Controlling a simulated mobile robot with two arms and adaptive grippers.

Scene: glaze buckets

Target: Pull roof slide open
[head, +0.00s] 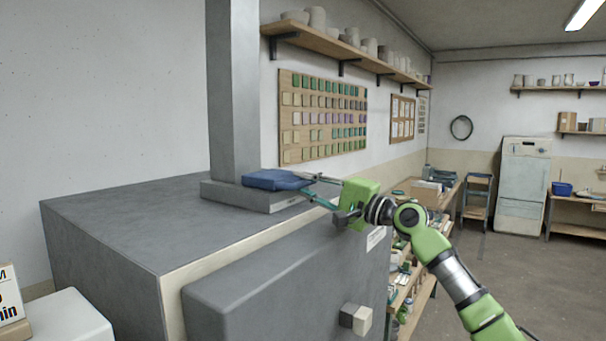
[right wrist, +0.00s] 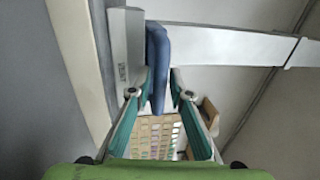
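The roof slide's blue handle (head: 277,180) sticks out at the foot of the grey flue, on top of the grey kiln (head: 110,225). My right gripper (head: 318,190) is at the handle's right end, with one finger above and one below it in the head view. In the right wrist view the handle (right wrist: 157,55) lies between the two teal fingertips (right wrist: 161,82). A narrow gap shows at its right side, so the fingers look open around it. Contact at its left side is unclear. My left gripper is out of view.
The grey flue (head: 233,90) rises from the kiln roof beside the handle. Shelves with pots (head: 335,45) and a tile board (head: 322,117) are on the wall behind. Floor at right is clear.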

